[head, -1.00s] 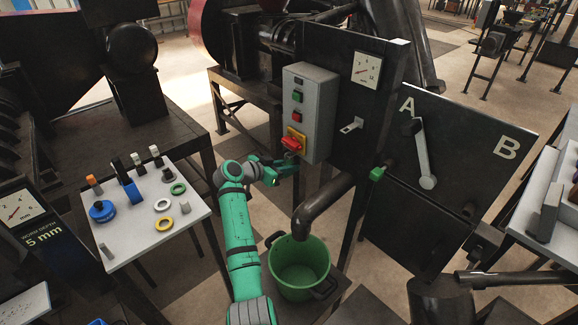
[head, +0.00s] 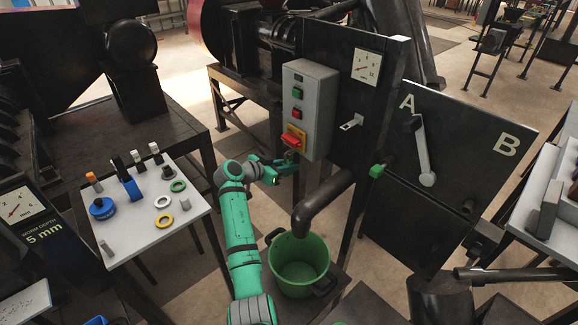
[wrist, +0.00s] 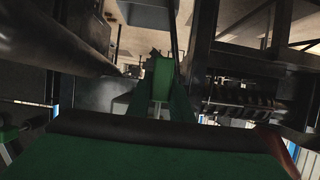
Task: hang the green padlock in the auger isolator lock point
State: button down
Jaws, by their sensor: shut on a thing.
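The auger isolator is a red handle (head: 290,141) on a yellow plate, low on the front of the grey control box (head: 318,95). My gripper (head: 288,163) is just below this handle, close to the box's lower edge. It is shut on a small green thing that I take to be the green padlock; it shows upright at the middle of the wrist view (wrist: 162,80). In the head view the padlock is mostly hidden by the fingers and too small to make out. I cannot tell whether its shackle touches or passes through the lock point.
A dark pipe (head: 325,203) bends down beside my gripper, over a green bucket (head: 299,262). A white-topped table (head: 140,225) with rings and small parts stands at the left. A lever (head: 422,150) between A and B is on the right panel.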

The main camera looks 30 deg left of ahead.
jog(key=c, duration=1.5)
grip_release()
jog(key=v, duration=1)
jog(key=shift+s+a+r, duration=0.1)
jog(key=shift+s+r, duration=0.05)
jog(key=shift+s, duration=0.2)
